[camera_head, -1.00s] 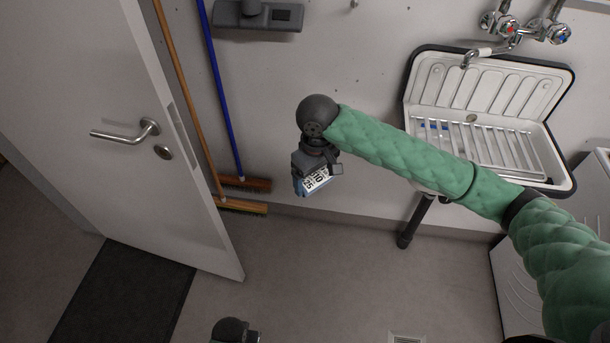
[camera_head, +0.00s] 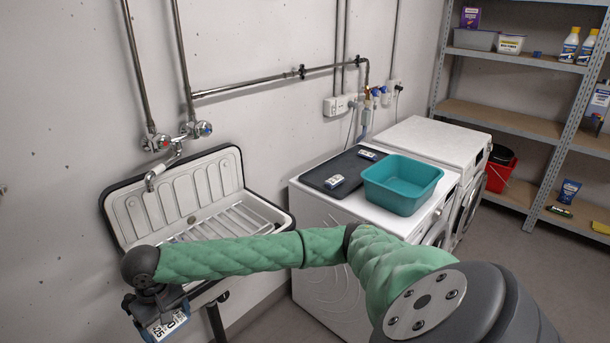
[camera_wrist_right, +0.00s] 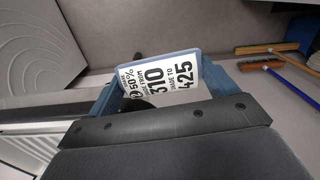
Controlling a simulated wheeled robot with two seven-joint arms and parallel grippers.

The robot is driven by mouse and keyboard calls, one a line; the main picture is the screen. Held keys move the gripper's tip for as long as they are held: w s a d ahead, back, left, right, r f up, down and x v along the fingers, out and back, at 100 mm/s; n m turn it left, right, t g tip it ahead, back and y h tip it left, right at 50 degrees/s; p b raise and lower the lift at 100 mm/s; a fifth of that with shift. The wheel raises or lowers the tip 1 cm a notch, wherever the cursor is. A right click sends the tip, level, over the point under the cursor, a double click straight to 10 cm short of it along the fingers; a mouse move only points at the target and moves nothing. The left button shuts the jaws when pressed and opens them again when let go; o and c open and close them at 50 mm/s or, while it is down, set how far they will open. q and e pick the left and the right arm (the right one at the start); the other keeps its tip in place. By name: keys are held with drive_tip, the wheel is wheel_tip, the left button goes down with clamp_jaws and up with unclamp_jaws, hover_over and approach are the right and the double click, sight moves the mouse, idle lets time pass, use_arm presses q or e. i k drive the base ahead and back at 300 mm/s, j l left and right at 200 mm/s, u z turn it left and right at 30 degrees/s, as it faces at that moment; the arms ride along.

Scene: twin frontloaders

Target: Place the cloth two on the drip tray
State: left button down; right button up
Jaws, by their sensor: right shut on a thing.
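My right gripper (camera_head: 158,312) hangs below its dark wrist at the lower left of the head view, in front of the sink. It is shut on a small flat thing (camera_wrist_right: 160,74) with a light blue edge and a white label printed with large numbers; I take it for cloth two. In the right wrist view it sits between the blue fingers (camera_wrist_right: 155,85). A dark flat tray (camera_head: 318,176), which looks like the drip tray, lies on the near white machine, far right of the gripper. Two small labelled items (camera_head: 335,181) lie on it. My left gripper is not in view.
A teal basin (camera_head: 402,184) stands beside the dark tray on the near machine (camera_head: 330,245). The sink (camera_head: 180,200) with a rack is at left, its tap above. A second machine (camera_head: 430,140), red bucket (camera_head: 500,168) and shelving (camera_head: 510,118) are at right.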

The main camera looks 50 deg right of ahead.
sight(348, 177)
drive_tip(key=l+z, duration=0.1)
drive_tip(key=z, duration=0.4)
drive_tip(key=i+z, duration=0.15)
drive_tip(key=z, duration=0.35)
drive_tip(key=i+z, duration=0.1)
drive_tip(key=z, duration=0.4)
drive_tip(key=i+j, duration=0.1)
drive_tip(key=i, duration=0.45)
drive_tip(key=i+j, duration=0.15)
drive_tip(key=i, duration=0.4)
drive_tip(key=l+z, duration=0.05)
